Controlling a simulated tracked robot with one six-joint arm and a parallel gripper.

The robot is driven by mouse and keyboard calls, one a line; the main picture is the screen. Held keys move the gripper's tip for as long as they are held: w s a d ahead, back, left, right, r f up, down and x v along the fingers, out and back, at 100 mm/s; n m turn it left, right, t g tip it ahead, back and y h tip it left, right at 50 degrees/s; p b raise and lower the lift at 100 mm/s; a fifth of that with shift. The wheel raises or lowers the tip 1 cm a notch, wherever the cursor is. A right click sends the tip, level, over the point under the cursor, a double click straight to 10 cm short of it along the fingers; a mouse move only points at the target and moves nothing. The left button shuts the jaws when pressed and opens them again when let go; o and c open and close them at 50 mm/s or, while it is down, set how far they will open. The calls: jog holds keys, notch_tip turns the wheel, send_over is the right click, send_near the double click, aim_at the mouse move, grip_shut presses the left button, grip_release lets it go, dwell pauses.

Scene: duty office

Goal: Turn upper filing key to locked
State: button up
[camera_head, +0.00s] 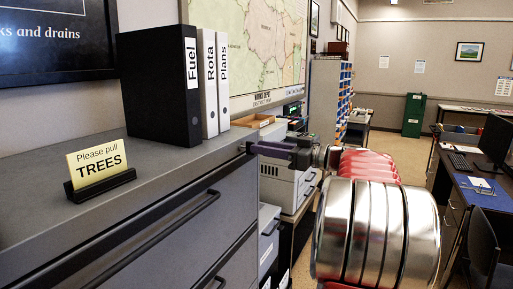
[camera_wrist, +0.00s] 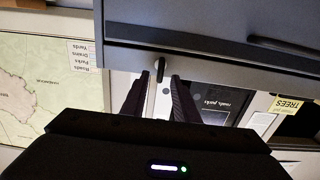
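The grey filing cabinet (camera_head: 150,232) fills the lower left of the head view. Its drawer front crosses the top of the wrist view (camera_wrist: 205,38). A small dark key (camera_wrist: 160,70) sticks out at the cabinet's edge in the wrist view, looking upright in the picture. My gripper (camera_wrist: 158,80) is open, with one dark finger on each side of the key and gaps showing at the tips. In the head view my gripper (camera_head: 262,149) is at the cabinet's upper right corner. The key is too small to make out there, and its lock marking is not readable.
A sign reading "Please pull TREES" (camera_head: 98,168) stands on the cabinet top. Black Fuel (camera_head: 160,95), white Rota (camera_head: 208,85) and Plans (camera_head: 223,85) binders stand near my gripper. Drawer handles (camera_head: 165,235) jut from the front. A grey machine (camera_head: 283,185) stands behind my gripper.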

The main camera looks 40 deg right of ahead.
aim_at(247, 147)
jog(key=shift+x, duration=1.35)
jog(key=shift+c, duration=0.2)
grip_shut()
